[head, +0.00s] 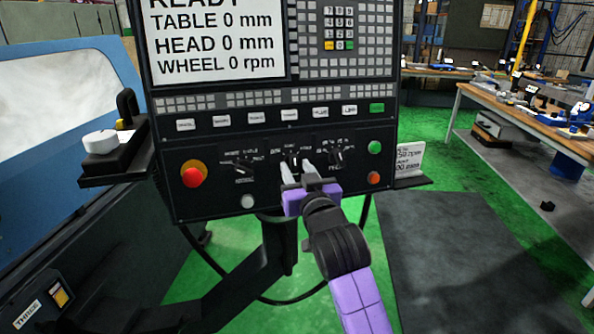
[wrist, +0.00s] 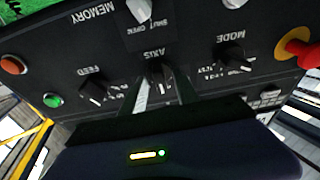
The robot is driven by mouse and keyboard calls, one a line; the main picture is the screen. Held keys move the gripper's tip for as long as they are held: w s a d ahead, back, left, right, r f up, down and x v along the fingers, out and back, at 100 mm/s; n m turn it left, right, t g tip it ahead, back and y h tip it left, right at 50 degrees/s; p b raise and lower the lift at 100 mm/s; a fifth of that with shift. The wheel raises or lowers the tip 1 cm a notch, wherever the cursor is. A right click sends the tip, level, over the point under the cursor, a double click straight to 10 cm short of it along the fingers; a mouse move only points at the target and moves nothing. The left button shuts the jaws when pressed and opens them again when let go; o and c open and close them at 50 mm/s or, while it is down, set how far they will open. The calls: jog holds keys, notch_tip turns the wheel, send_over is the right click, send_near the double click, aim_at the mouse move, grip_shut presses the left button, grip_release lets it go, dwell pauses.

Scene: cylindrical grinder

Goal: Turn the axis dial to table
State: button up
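The axis dial (head: 293,158) is a small black knob in the middle of the dial row on the dark control panel. It also shows in the wrist view (wrist: 157,70), under the upside-down AXIS label. My gripper (head: 297,170) reaches up to the panel from below. In the wrist view my gripper (wrist: 161,88) has its two fingers spread, one on each side of the axis dial, with gaps beside the knob. Whether the fingertips touch the panel cannot be told. The dial's pointer setting is too small to read.
The mode dial (wrist: 233,60) and feed dial (wrist: 95,92) flank the axis dial. A red emergency button (head: 192,178) is on the panel's left; green (head: 375,147) and orange (head: 374,178) buttons are on its right. The screen (head: 215,40) reads TABLE 0 mm, HEAD 0 mm, WHEEL 0 rpm.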

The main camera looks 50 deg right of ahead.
jog(key=shift+s, duration=0.1)
jog(key=b+v, duration=0.1)
jog(key=v, duration=0.6)
jog(key=shift+s+a, duration=0.2)
jog(key=shift+s, duration=0.05)
dwell(0.4)
